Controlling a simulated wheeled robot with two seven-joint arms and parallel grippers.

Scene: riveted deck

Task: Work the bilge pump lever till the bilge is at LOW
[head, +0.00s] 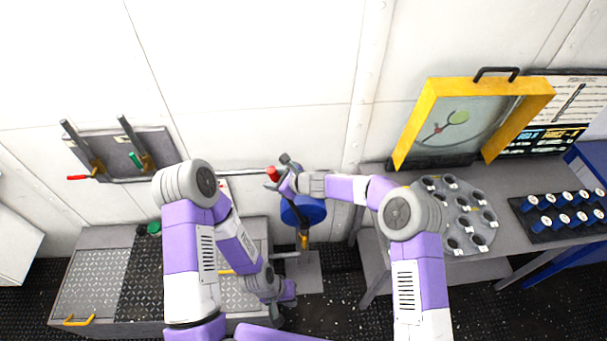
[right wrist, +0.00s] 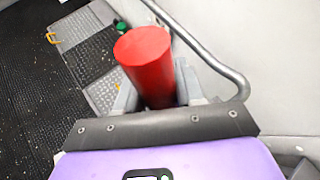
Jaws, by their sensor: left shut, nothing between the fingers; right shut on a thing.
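The bilge pump lever has a red grip (head: 272,174) on a dark shaft. It rises from the pump, which has a blue round body (head: 308,212) by the wall. My right gripper (head: 281,181) is shut on the red grip. In the right wrist view the red grip (right wrist: 145,62) stands between the fingers. My left gripper (head: 287,291) is shut and empty, low beside the pump's grey base plate (head: 310,279). My left arm hides part of the wall left of the pump. I cannot make out a bilge level reading.
A tread-plate bench (head: 92,283) with a yellow handle stands at left; a small green thing (head: 153,228) lies on it. Two levers (head: 138,147) are on a wall panel above. A grey pipe (right wrist: 205,50) runs near the grip. At right, a worktable holds a yellow frame (head: 430,100) and blue cylinders.

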